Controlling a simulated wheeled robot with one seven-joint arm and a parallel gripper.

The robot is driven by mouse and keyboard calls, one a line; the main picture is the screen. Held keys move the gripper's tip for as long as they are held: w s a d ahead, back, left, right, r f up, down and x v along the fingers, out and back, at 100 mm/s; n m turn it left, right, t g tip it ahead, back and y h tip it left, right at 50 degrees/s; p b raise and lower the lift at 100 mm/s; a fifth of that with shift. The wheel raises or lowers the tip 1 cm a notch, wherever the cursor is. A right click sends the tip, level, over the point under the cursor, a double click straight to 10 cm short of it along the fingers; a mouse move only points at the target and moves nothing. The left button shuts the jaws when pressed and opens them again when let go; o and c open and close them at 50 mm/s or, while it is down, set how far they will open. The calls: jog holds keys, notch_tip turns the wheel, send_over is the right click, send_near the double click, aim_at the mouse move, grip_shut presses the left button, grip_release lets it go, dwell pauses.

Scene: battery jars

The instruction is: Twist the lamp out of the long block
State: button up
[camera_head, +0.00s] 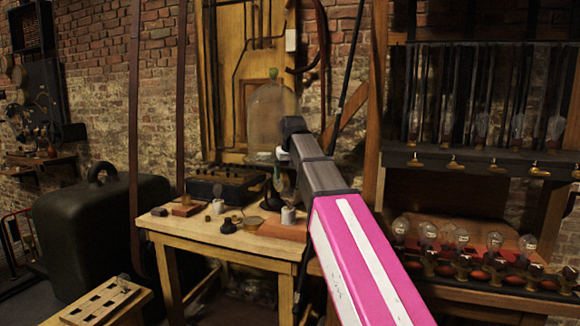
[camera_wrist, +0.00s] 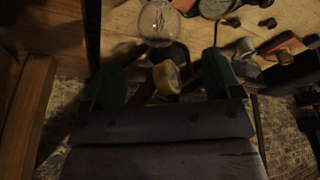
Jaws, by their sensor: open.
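In the wrist view, a clear round glass bulb (camera_wrist: 158,20), which looks like the lamp, shows at the top edge, just beyond my open gripper (camera_wrist: 162,75). A small yellowish round piece (camera_wrist: 167,78) shows between its two dark green fingers. I cannot tell whether it belongs to the bulb or touches a finger. In the head view, my gripper (camera_head: 278,180) points down over the right part of the wooden table. A low reddish-brown block (camera_head: 278,231), perhaps the long block, lies below it with a whitish cylinder (camera_head: 288,214). My arm hides part of that area.
The wooden table (camera_head: 190,227) also bears a dark box (camera_head: 226,185) and several small parts. A large glass jar (camera_head: 270,115) stands behind. Several bulbs (camera_head: 460,238) sit in a row on the bench at right. A slotted block (camera_head: 103,302) is at lower left.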

aim_at(288, 189)
jog(key=shift+x, duration=3.55)
jog(key=shift+s, duration=0.1)
jog(key=c, duration=1.1)
jog(key=shift+o, duration=0.2)
jog(key=n+y, duration=0.1)
jog(key=n, duration=0.3)
jog(key=shift+a+n+g, duration=0.1)
jog(key=shift+n+g, duration=0.2)
jog(key=shift+n+y, duration=0.3)
jog(key=shift+n, duration=0.7)
jog(key=shift+n+g, duration=0.4)
jog(key=shift+n, duration=0.8)
jog(key=n, duration=0.2)
jog(key=n+g, duration=0.1)
jog(key=n, duration=0.1)
jog(key=shift+s+a+y, duration=0.1)
jog(key=shift+s+y, duration=0.1)
jog(key=shift+y, duration=0.1)
